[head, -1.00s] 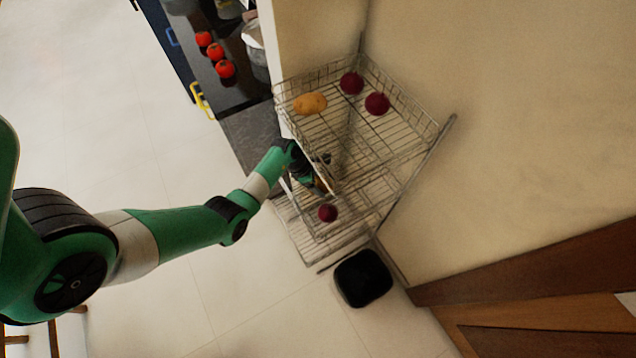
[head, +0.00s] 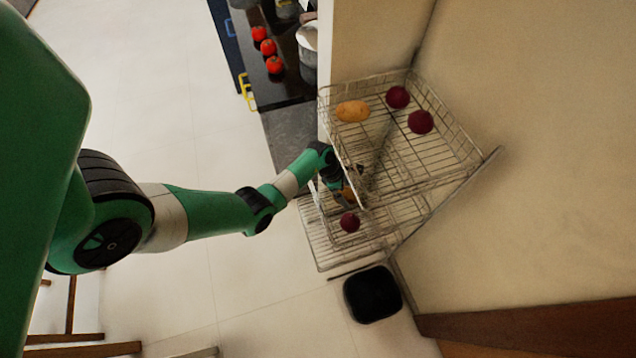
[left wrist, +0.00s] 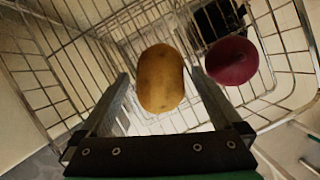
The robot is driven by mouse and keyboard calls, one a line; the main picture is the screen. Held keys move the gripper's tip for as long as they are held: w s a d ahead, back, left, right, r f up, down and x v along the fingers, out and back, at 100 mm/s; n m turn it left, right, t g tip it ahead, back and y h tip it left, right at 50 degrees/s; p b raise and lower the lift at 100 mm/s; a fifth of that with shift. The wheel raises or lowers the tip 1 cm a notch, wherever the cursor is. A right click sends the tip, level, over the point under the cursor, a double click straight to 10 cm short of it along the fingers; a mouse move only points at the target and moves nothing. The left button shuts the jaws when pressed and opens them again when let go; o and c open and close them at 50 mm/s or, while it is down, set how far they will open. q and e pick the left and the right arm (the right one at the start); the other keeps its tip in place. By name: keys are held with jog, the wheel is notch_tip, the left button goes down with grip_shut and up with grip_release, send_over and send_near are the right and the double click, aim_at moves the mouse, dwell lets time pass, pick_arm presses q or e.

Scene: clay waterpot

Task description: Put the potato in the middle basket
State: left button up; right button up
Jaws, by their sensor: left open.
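One potato (head: 349,193) is in the middle basket (head: 399,215), at the fingertips of my left gripper (head: 341,187). In the left wrist view this tan potato (left wrist: 160,80) lies between and just beyond the open fingers, with a gap on each side. A dark red round vegetable (head: 349,222) is in the same basket; it also shows to the right of the potato in the left wrist view (left wrist: 232,61). Another potato (head: 352,111) lies in the top basket. My right gripper is not in view.
The top basket (head: 462,160) overhangs part of the middle one and holds two more dark red vegetables (head: 397,97). A lower basket (head: 322,258) sits beneath. A black bin (head: 372,294) stands on the floor. A wall is at right; open floor is at left.

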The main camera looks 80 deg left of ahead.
pick_arm(q)
jog(key=p+v, duration=0.4)
jog(key=v, duration=0.3)
jog(key=shift+w+r+p, duration=0.1)
jog(key=shift+w+p, duration=0.1)
jog(key=shift+p, duration=0.15)
jog(key=s+a+f+p, duration=0.1)
jog(key=s+a+p, duration=0.1)
jog(key=s, duration=0.9)
jog(key=shift+s+a+f, duration=0.2)
jog(key=shift+a+f, duration=0.05)
jog(key=shift+a, duration=0.2)
